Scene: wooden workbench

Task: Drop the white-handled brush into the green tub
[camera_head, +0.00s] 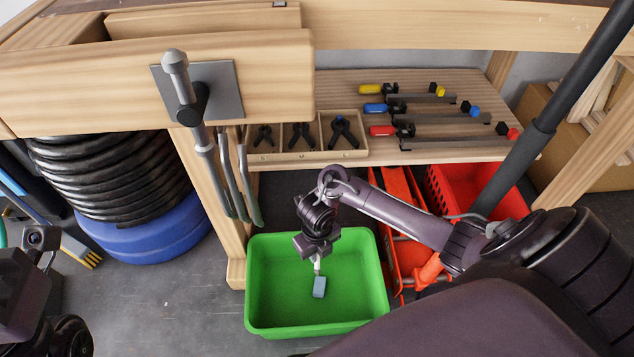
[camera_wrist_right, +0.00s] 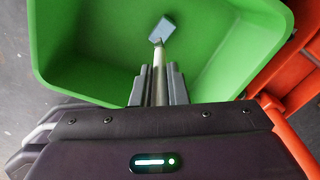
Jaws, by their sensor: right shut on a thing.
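The green tub (camera_head: 262,318) stands on the floor below the bench shelf, and its inside shows empty around the brush. My right gripper (camera_head: 317,260) is over the tub, pointing down, shut on the brush's pale handle. The brush (camera_head: 319,287) hangs with its blue-grey head downward, within the tub's outline; its height above the tub floor is hard to tell. In the right wrist view, the brush head (camera_wrist_right: 163,28) sticks out past the fingers (camera_wrist_right: 158,85), with the green tub (camera_wrist_right: 95,45) behind it. Dark parts of my left arm show at the left edge, without visible fingers.
A red crate (camera_head: 480,190) and orange-red items (camera_head: 398,200) stand right of the tub. A wooden bench leg (camera_head: 212,200) and hanging tools (camera_head: 240,180) are at its left. The shelf above holds clamps (camera_head: 430,108). A blue drum (camera_head: 150,235) stands farther left.

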